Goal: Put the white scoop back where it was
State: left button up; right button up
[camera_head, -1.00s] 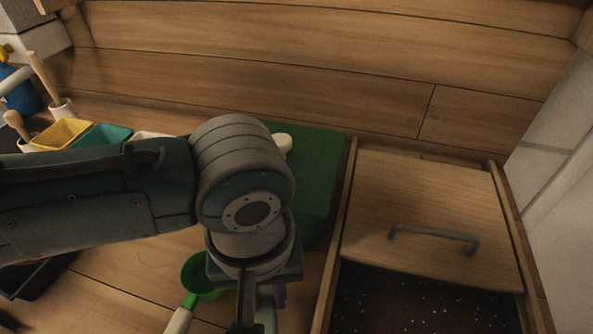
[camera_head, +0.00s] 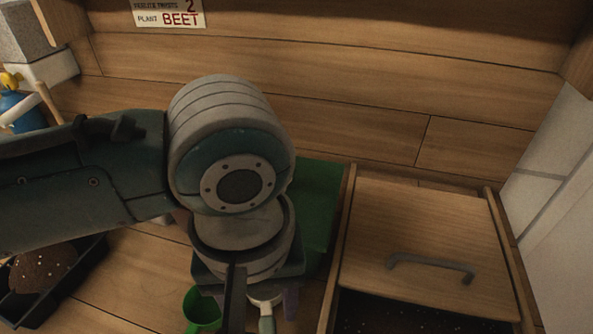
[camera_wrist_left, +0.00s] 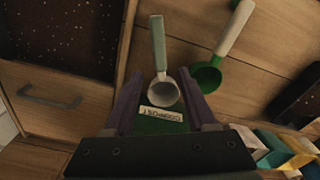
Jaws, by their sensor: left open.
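The white scoop (camera_wrist_left: 163,93) lies in the left wrist view with its bowl between my left gripper's fingers and its grey-green handle pointing away. A bit of the white scoop (camera_head: 265,298) shows under my gripper in the head view. My left gripper (camera_wrist_left: 161,88) is open, with one finger on each side of the bowl; I cannot tell whether they touch it. The left gripper (camera_head: 262,308) also shows in the head view, partly hidden by its wrist. A label strip (camera_wrist_left: 162,121) lies beside the bowl on a green mat (camera_wrist_left: 150,128). My right gripper is not seen.
A green scoop (camera_wrist_left: 207,78) with a white handle lies close by; it shows in the head view (camera_head: 203,309). A wooden bin (camera_head: 430,225) with a handled lid and dark soil stands right. A black tray (camera_head: 95,250) holds soil at left. A wooden wall closes the back.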

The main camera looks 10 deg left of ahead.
pick_arm(q)
jog(key=s+d+r+m+t+h, duration=0.1)
jog(key=s+d+r+m+h, duration=0.25)
jog(key=s+r, duration=0.2)
jog(key=s+a+m+t+y, duration=0.1)
jog(key=s+a, duration=0.1)
jog(key=a, duration=0.4)
jog(key=s+a+m+t+y, duration=0.1)
jog(key=s+a+y, duration=0.1)
jog(key=a, duration=0.5)
jog(key=shift+s+a+r+p, duration=0.3)
jog(key=shift+s+r+p, duration=0.1)
jog(key=shift+r, duration=0.05)
jog(key=shift+m, duration=0.25)
